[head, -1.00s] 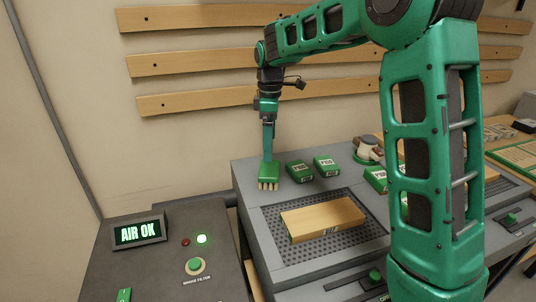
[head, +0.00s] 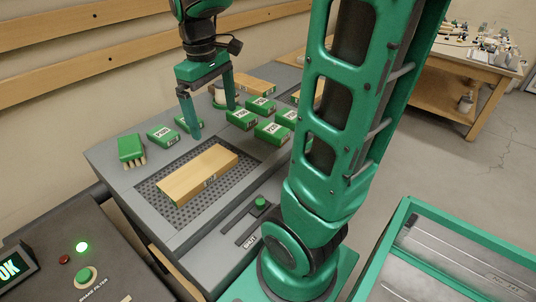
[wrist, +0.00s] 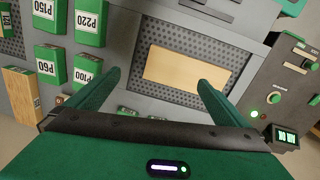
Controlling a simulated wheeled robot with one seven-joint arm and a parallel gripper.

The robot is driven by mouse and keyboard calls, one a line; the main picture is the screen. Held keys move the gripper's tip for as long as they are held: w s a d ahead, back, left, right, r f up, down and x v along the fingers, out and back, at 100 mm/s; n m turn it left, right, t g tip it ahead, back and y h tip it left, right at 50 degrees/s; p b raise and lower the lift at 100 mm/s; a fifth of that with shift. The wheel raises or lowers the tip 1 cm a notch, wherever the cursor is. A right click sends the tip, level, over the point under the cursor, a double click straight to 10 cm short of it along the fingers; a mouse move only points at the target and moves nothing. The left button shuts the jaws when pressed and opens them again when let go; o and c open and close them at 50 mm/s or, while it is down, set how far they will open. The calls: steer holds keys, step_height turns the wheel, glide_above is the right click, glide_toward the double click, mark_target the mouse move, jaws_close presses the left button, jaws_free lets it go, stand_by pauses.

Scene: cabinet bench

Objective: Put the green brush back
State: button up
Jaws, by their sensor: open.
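The green brush (head: 131,147) stands with its pale bristles down on the grey bench top, at the back left corner in the head view. I cannot make it out in the wrist view. My gripper (head: 212,122) is open, its two fingers apart and pointing down over the bench, to the right of the brush and clear of it. In the wrist view, my gripper (wrist: 157,79) has no object held between its fingers; a wooden block lies beyond them.
The wooden block (head: 198,174) lies on a perforated panel (head: 166,203). Several green labelled blocks (head: 272,131) stand behind and right of it. A control box with a lit green lamp (head: 82,247) is at lower left.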

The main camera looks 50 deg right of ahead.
steer(key=s+d+f+m, duration=0.1)
steer(key=s+m, duration=0.3)
steer(key=s, duration=0.4)
steer(key=s+f+m, duration=0.4)
steer(key=s, duration=0.5)
steer(key=shift+s+d+f+y, duration=0.25)
steer(key=shift+d+f+y, duration=0.1)
steer(key=shift+y, duration=0.05)
